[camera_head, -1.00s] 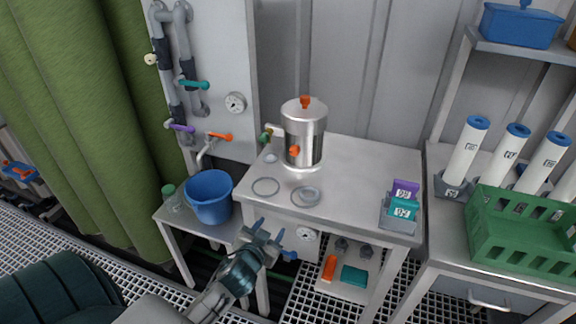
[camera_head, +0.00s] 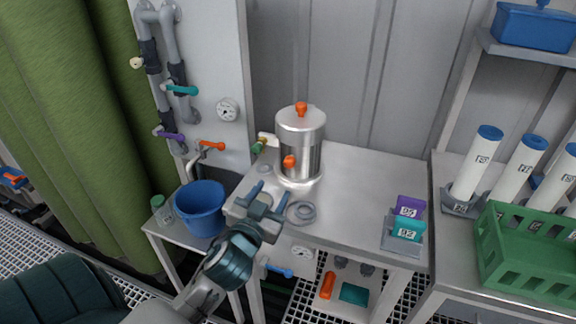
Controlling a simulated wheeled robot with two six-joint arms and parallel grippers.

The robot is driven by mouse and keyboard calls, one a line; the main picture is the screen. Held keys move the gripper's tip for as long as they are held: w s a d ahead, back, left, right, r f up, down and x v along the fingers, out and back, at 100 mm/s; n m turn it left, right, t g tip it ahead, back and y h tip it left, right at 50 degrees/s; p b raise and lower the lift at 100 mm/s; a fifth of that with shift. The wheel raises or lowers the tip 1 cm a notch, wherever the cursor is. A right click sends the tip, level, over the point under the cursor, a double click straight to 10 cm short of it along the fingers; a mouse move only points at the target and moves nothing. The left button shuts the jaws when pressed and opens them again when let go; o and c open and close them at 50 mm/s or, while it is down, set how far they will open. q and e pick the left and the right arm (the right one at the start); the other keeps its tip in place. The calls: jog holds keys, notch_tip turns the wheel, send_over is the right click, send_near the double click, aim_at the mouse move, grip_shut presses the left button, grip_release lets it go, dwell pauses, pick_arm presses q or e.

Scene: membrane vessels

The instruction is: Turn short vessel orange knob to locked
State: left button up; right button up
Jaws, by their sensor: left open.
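The short steel vessel (camera_head: 303,140) stands upright on the grey table (camera_head: 360,185). One orange knob (camera_head: 301,108) sits on its lid, and another orange knob (camera_head: 289,161) is low on its front side. A green-handled fitting (camera_head: 259,146) sticks out on its left. My left gripper (camera_head: 270,192) is open and empty, in front of the vessel and below the front knob in the picture, apart from both. It partly covers rings on the table. My right gripper is not in view.
Metal rings (camera_head: 301,212) lie near the table's front. A holder with purple and teal labelled blocks (camera_head: 405,223) stands at the right. A blue bucket (camera_head: 201,208) and a bottle stand lower left. Wall pipes with handles rise behind. A green crate (camera_head: 525,252) is far right.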

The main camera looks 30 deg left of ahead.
aim_at(288, 165)
pick_arm(q)
jog(key=p+x, duration=0.2)
jog(key=x, duration=0.6)
jog(key=shift+w+r, duration=0.15)
jog(key=shift+w, duration=0.15)
jog(key=shift+w+a, duration=0.1)
jog(key=shift+w, duration=0.45)
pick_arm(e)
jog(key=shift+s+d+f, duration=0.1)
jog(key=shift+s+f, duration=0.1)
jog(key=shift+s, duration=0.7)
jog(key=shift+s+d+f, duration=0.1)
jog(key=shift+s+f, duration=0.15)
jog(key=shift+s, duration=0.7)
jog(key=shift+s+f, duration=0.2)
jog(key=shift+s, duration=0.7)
pick_arm(q)
jog(key=c, duration=1)
